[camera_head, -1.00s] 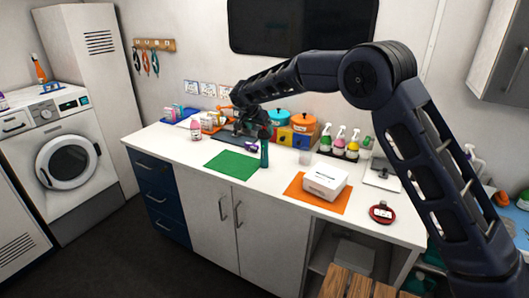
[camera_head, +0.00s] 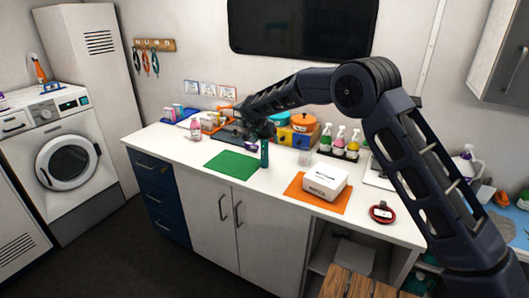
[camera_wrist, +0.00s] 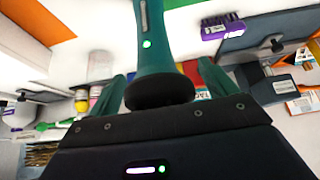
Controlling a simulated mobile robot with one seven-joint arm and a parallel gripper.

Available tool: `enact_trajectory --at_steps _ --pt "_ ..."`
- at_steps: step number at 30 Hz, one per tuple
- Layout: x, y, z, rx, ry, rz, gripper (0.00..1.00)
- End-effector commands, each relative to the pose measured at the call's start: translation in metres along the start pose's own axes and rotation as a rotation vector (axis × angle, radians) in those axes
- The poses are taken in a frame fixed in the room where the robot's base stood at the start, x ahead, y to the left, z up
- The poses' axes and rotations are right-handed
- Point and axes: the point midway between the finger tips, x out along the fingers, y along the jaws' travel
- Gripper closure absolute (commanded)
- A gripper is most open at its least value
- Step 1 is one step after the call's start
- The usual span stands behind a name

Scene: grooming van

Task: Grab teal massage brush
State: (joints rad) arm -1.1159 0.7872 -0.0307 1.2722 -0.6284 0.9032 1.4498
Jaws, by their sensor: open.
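The teal massage brush (camera_head: 265,155) appears to stand upright on the white counter, at the right edge of the green mat. In the wrist view the brush (camera_wrist: 152,40) shows a teal body with a small green light and a rounded black end close to my gripper. My gripper (camera_wrist: 163,75) is open, with one teal finger on each side of the black end. I cannot tell whether either finger touches it. In the head view my gripper (camera_head: 263,130) is at the upper part of the brush, small and partly hidden by dark arm parts.
A purple bristle brush (camera_wrist: 222,27) lies near the teal one. The green mat (camera_head: 232,165) is bare. A white box (camera_head: 326,181) sits on an orange mat (camera_head: 305,196) to the right. Several bottles (camera_head: 340,140) and coloured containers line the back. The front counter edge is mostly clear.

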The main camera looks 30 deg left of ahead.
Motion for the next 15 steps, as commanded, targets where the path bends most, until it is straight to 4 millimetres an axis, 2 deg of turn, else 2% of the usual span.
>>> enact_trajectory --at_steps 1,2,12,15 --pt "0.0000 0.0000 0.0001 0.000 0.000 0.000 0.19" --pt "0.0000 0.0001 0.0001 0.000 0.000 0.000 0.25" --pt "-0.0002 0.0002 0.0000 0.000 0.000 0.001 0.91" --pt "-0.0006 0.0001 -0.0005 0.000 0.000 0.000 0.91"
